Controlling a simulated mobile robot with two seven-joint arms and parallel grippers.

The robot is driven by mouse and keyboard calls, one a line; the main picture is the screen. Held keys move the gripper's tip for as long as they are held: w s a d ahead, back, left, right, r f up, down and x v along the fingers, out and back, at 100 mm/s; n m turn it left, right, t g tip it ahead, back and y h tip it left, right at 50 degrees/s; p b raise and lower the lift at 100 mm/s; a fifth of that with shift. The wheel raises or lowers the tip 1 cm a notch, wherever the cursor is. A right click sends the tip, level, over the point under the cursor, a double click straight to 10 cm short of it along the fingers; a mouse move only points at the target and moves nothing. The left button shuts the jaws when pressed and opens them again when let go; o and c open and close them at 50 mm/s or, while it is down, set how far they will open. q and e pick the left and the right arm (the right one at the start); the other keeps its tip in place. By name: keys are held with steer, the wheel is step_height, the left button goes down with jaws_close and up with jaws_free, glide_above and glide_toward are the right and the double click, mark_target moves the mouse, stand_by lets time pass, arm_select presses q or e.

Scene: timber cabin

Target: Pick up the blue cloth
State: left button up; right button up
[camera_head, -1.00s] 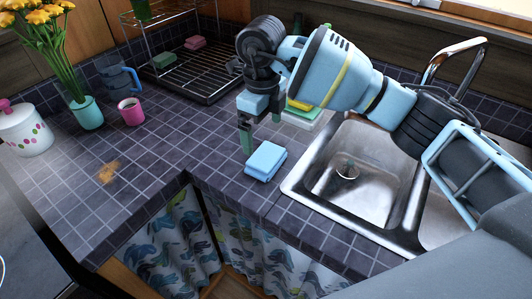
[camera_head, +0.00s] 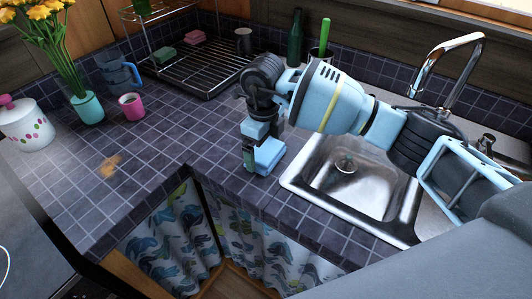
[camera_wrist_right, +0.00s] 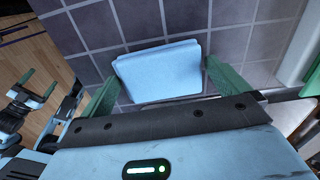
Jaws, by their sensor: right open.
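The blue cloth (camera_head: 269,155) is a folded light-blue pad on the dark tiled counter, just left of the sink; my right gripper partly hides it in the head view. In the right wrist view the cloth (camera_wrist_right: 160,71) lies between and just beyond the two green fingers. My right gripper (camera_head: 250,160) is open, low over the counter at the cloth, with its fingers apart on either side (camera_wrist_right: 160,85). Nothing is held in it. My left gripper is not in the head view.
The steel sink (camera_head: 310,165) is right of the cloth. A dish rack (camera_head: 205,75) with sponges stands at the back. A pink mug (camera_head: 131,106), a blue jug (camera_head: 118,75), a flower vase (camera_head: 88,107) and a white pot (camera_head: 27,125) stand left. An orange-brown stain (camera_head: 109,166) marks the counter.

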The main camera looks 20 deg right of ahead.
mark_target(264, 151)
steer(key=c, duration=0.7)
steer(key=shift+r, duration=0.45)
steer(key=r, duration=0.2)
steer(key=shift+s+r, duration=0.35)
steer(key=s, duration=0.5)
steer(key=s+a+r, duration=0.1)
steer(key=s, duration=0.4)
steer(key=s+a, duration=0.1)
steer(key=s, duration=0.4)
steer(key=shift+s+r, duration=0.15)
steer(key=shift+r, duration=0.05)
